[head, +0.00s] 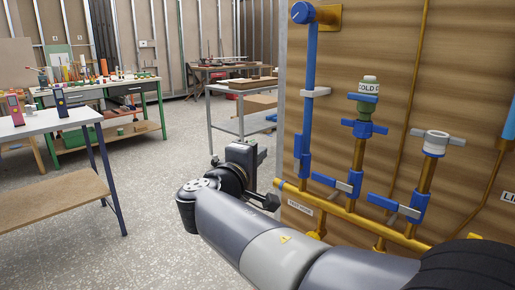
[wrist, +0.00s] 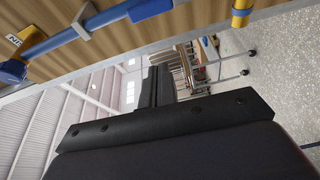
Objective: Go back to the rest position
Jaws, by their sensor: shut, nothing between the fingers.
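My gripper shows in the wrist view (wrist: 157,85) as dark fingers close together, with nothing seen between them. In the head view my grey arm reaches from the lower right toward the middle. Its dark wrist and gripper end (head: 266,201) are just left of the wooden panel's lower left edge, close to the brass pipework in the picture. I cannot tell whether the gripper touches it.
The wooden panel (head: 470,60) carries blue and brass pipes (head: 358,216), blue-handled valves and a green fitting (head: 368,92). A grey table (head: 45,122) stands left, a green-legged workbench (head: 128,92) behind it. Open speckled floor (head: 165,240) lies between the table and my arm.

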